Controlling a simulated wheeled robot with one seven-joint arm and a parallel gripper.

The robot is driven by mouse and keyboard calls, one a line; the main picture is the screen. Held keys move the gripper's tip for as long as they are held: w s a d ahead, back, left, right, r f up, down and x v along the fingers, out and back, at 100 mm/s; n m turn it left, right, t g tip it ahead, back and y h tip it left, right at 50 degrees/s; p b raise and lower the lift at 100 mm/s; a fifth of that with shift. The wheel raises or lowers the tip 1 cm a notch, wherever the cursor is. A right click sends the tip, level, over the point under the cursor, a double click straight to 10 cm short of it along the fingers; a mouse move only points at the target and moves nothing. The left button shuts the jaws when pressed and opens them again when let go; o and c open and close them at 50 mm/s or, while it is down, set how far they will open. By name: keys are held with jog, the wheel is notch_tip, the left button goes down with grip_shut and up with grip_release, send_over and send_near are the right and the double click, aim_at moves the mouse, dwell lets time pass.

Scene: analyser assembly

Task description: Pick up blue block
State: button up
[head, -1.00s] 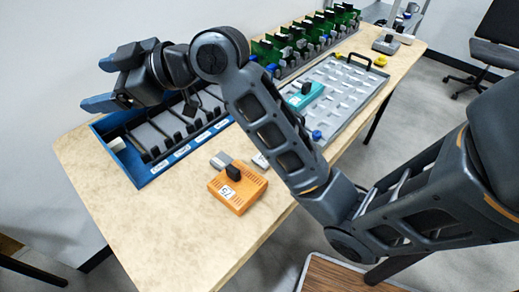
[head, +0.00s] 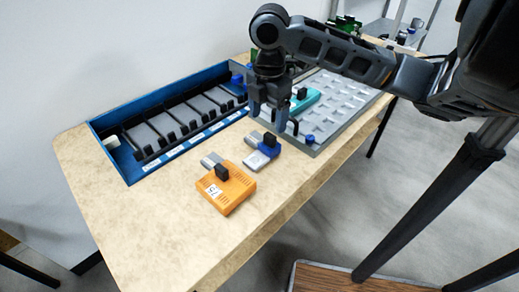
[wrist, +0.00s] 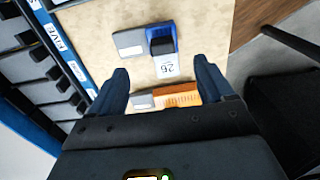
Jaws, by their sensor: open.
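The blue block (head: 265,149) lies on the table, with a dark raised grip, a white label and a grey plate at its side. In the wrist view the blue block (wrist: 162,42) is beyond the fingertips, roughly centred between them, with its label reading 26. My gripper (head: 269,122) points down above and slightly behind it, apart from it. In the wrist view my gripper (wrist: 161,72) has its two fingers spread with nothing between them. The head view does not show the exact height gap.
An orange block (head: 226,189) with a dark grip lies in front of the blue one. A blue-framed rack (head: 129,169) with dark slots stands behind left. A grey tray (head: 340,123) with a teal block (head: 305,98) is at right. The front table area is clear.

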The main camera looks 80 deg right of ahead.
aim_at(269, 136)
jog(key=f, duration=0.7)
jog(key=shift+s+a+f+p, duration=0.15)
jog(key=shift+s+f+p, duration=0.1)
jog(key=shift+p, duration=0.05)
jog(key=c, duration=1.3)
jog(key=shift+r, duration=0.1)
